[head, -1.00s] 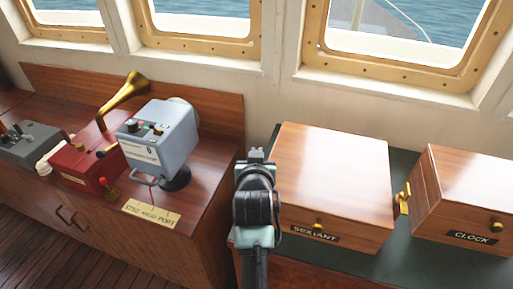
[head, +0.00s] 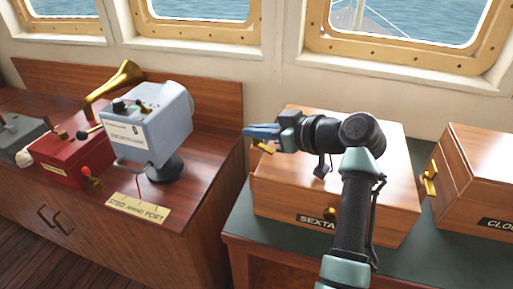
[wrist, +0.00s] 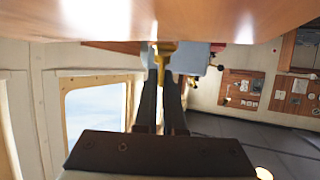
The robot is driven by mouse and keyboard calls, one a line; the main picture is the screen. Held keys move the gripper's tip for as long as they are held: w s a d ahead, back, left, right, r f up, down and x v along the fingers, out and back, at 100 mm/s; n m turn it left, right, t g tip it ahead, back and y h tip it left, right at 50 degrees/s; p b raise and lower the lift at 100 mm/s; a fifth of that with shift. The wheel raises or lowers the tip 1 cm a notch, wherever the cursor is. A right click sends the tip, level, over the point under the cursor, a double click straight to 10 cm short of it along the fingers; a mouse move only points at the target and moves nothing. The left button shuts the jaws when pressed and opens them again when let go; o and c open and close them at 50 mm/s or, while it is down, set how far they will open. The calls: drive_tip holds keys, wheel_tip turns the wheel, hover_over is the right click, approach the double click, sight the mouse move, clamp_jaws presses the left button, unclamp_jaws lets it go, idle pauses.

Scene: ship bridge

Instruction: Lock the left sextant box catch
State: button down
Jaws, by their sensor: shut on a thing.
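The wooden sextant box (head: 275,190) stands on the dark green counter top, with its "SEXTANT" label and a brass knob on the front. The left catch (head: 262,147) is a small brass piece at the box's upper left edge; it also shows in the wrist view (wrist: 163,50). My gripper (head: 262,132) reaches across the box lid from the right, its bluish fingers at the catch. In the wrist view its dark fingers (wrist: 161,82) are shut on the brass catch. The fingers hide part of the catch, so its exact angle is unclear.
The clock box (head: 475,180) stands to the right, with a brass catch (head: 430,180) on its left side. A grey instrument (head: 150,130), a red box (head: 72,155) and a brass horn (head: 115,85) stand on the left console. Windows line the wall behind.

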drive_tip(key=shift+f+n+g+y+b, duration=0.2)
drive_tip(key=shift+n+g+y+b, duration=0.6)
drive_tip(key=shift+n+g+b, duration=0.6)
drive_tip(key=shift+n+g+y+b, duration=0.5)
drive_tip(key=shift+n+g+b, duration=0.55)
drive_tip(key=shift+b, duration=0.35)
drive_tip(key=c, duration=1)
unclamp_jaws()
drive_tip(key=shift+r, duration=0.15)
